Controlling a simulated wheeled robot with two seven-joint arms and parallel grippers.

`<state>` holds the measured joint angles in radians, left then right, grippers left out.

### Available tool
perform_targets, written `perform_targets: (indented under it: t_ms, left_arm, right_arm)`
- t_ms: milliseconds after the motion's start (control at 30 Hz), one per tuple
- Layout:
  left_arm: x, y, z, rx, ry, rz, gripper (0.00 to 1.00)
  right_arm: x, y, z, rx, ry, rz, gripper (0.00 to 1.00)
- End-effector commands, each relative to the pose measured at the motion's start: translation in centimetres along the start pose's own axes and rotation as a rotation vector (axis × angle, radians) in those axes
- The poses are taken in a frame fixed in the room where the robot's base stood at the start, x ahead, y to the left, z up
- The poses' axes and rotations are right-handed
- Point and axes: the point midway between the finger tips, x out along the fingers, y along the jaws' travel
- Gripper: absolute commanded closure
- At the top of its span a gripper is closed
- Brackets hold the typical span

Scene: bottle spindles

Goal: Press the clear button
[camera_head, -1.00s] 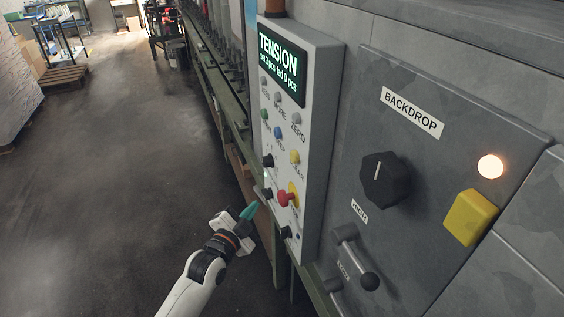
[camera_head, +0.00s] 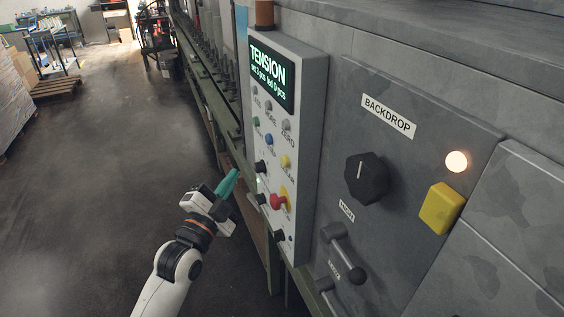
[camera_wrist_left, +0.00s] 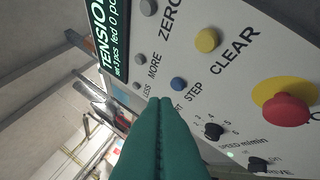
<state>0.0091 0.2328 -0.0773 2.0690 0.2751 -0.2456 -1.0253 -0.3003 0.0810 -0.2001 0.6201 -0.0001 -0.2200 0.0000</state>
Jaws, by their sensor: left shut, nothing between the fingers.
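The clear button is a small yellow round button (camera_head: 285,161) on the light grey control panel (camera_head: 312,120), with the label CLEAR beside it. In the left wrist view the yellow clear button (camera_wrist_left: 207,40) shows at the upper middle, above and right of the fingertips. My left gripper (camera_head: 234,174) has teal fingers and is shut and empty. It is left of the panel, a little lower than the clear button, apart from it in the head view. In the left wrist view the shut fingers (camera_wrist_left: 160,102) point toward the panel face. My right gripper is not in view.
A red mushroom button on a yellow base (camera_head: 277,202) sits below the clear button. Black knobs, a blue STEP button (camera_head: 269,139) and a green button (camera_head: 255,122) are close by. A green screen reads TENSION (camera_head: 269,72). A BACKDROP panel (camera_head: 410,165) stands to the right.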

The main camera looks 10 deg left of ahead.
Motion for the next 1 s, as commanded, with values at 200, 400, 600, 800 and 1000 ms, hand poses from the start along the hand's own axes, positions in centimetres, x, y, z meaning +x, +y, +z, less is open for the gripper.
perform_targets:
  t_ms: [200,400,600,800,1000]
  left_arm:
    - [1.6,-1.2,1.2,-0.005,0.000,0.002,1.00]
    - [3.7,-2.8,2.6,-0.005,0.000,0.001,1.00]
    - [5.2,-3.8,3.8,-0.001,0.000,0.000,1.00]
    - [5.9,-4.3,4.3,-0.001,0.000,0.000,1.00]
    - [6.0,-4.3,4.3,0.000,0.000,0.000,1.00]
  right_arm:
    - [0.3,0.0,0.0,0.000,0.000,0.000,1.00]
    - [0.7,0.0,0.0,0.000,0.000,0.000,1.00]
    - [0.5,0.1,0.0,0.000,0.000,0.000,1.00]
    - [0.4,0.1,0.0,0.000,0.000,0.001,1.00]
    - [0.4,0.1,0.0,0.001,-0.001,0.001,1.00]
